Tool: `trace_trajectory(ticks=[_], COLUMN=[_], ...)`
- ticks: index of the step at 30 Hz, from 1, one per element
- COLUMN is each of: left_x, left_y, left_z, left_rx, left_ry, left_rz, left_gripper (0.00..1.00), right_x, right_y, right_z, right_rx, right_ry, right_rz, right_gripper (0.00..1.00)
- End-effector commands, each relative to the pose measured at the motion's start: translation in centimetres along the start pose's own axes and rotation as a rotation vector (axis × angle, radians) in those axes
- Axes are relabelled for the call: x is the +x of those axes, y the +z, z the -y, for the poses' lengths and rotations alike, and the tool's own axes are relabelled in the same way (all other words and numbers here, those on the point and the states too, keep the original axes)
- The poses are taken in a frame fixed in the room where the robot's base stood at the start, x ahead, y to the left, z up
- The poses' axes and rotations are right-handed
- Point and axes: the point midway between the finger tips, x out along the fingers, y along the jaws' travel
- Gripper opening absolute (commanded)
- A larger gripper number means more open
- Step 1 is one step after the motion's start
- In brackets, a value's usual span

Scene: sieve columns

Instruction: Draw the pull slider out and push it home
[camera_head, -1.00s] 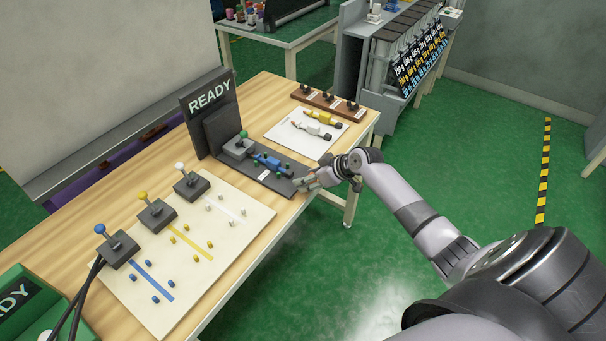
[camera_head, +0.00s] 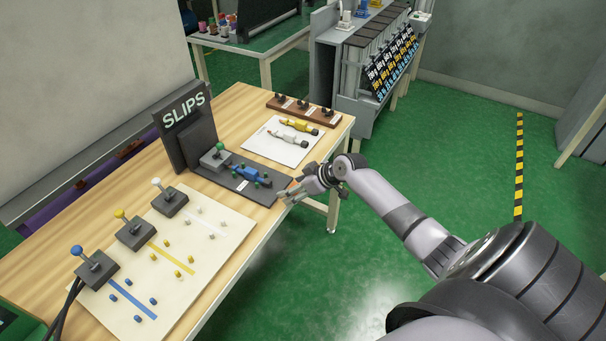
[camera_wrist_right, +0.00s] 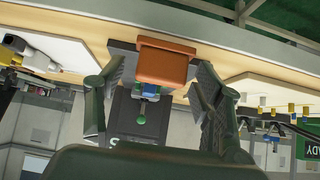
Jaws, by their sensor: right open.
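The blue slider piece (camera_head: 246,172) lies on a dark grey base plate (camera_head: 269,196) with green pegs beside it and a green-knobbed lever (camera_head: 217,156) at its back. My right gripper (camera_head: 284,194) is at the plate's near end, by the table edge. In the right wrist view an orange block (camera_wrist_right: 167,62) sits between the open fingers (camera_wrist_right: 160,95), with the blue part and green knob behind it. I cannot tell whether the fingers touch the block. The head view does not show the block clearly. My left gripper is not in view.
A dark sign reading "SLIPS" (camera_head: 184,112) stands behind the plate. A cream board (camera_head: 200,265) with blue, yellow and white levers is left of it. A white sheet (camera_head: 270,149) with yellow and white tools and a brown rack (camera_head: 305,108) lie beyond. The green floor to the right is clear.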

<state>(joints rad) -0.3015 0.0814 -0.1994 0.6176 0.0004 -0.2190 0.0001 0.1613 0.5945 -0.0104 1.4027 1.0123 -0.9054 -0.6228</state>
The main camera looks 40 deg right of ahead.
Motion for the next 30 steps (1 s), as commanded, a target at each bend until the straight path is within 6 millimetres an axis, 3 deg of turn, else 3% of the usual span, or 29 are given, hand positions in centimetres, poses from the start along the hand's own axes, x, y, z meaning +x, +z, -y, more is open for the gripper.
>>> trace_trajectory(ticks=[16,21,30], left_x=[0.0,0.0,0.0], left_y=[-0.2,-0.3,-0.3], left_z=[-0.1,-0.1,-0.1], left_rx=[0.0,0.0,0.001], left_ry=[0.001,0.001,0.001], left_rz=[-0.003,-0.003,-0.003], left_gripper=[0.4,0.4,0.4], right_x=[-10.0,-11.5,-11.8], right_y=[0.2,0.2,0.1], right_z=[-0.2,-0.2,-0.2], right_rx=[-0.003,0.0,0.0], right_ry=[0.003,0.003,0.003], right_rz=[0.004,0.003,0.001], right_gripper=[0.62,0.62,0.62])
